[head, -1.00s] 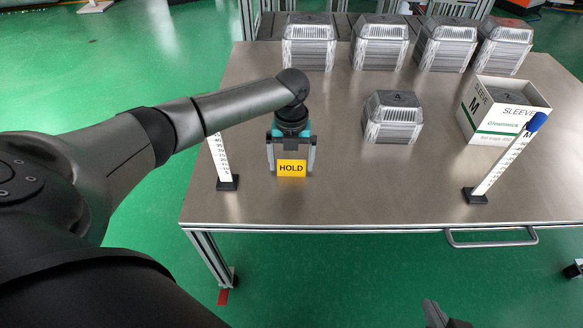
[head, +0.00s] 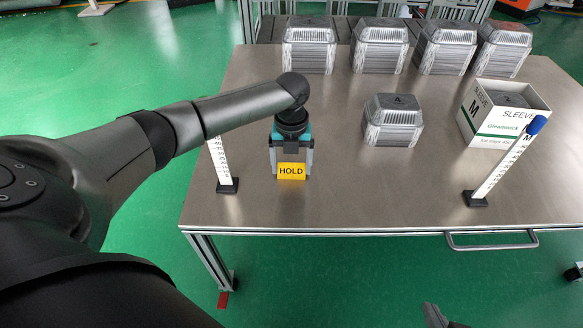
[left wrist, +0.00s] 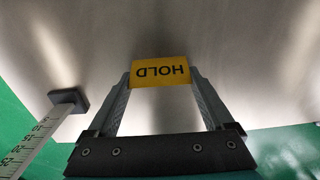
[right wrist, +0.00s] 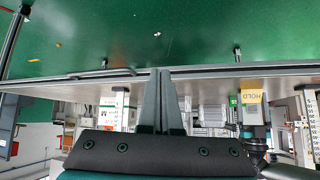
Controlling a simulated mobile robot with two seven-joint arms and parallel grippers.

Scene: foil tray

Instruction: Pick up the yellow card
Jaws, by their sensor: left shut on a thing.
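The yellow card (head: 291,171), marked HOLD, is at the front left part of the metal table (head: 330,190). My left gripper (head: 291,176) is over it with its fingers shut on the card's two side edges. In the left wrist view the card (left wrist: 160,71) sits between the fingertips (left wrist: 160,80). I cannot tell whether its lower edge touches the table. My right gripper (right wrist: 160,74) has its fingers together and empty, in front of the table edge. Only its tip shows at the bottom of the head view.
A white ruler post (head: 222,165) stands close left of my left gripper; another, blue-topped post (head: 500,163) stands at the right. A foil tray stack (head: 391,122) and a white sleeve box (head: 490,129) stand behind. Several stacks (head: 308,48) line the back. The table's front middle is clear.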

